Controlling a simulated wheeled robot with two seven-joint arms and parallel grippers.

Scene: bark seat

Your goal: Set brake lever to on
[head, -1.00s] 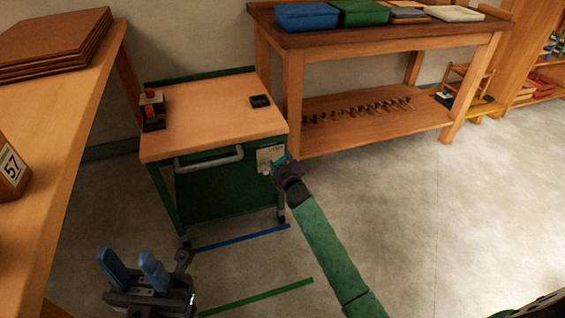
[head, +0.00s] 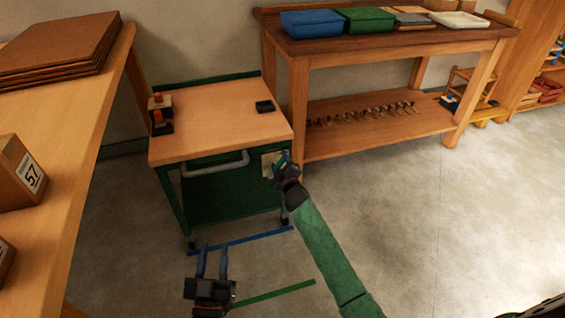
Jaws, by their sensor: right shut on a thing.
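The green cart with a wooden top (head: 215,135) stands against the wall, with a grey handle (head: 215,164) on its front. A pale label plate (head: 267,166) is at the right end of its front panel. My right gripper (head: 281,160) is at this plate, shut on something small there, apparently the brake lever. The lever itself is hidden by the gripper, so its position cannot be told. My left gripper (head: 212,261) is low in front of the cart, its two blue fingers apart with nothing between them.
A wooden table (head: 85,140) with brown boards and a box marked 57 (head: 20,175) is on the left. A workbench (head: 400,32) with trays stands behind on the right. Blue (head: 240,242) and green (head: 275,293) strips mark the floor.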

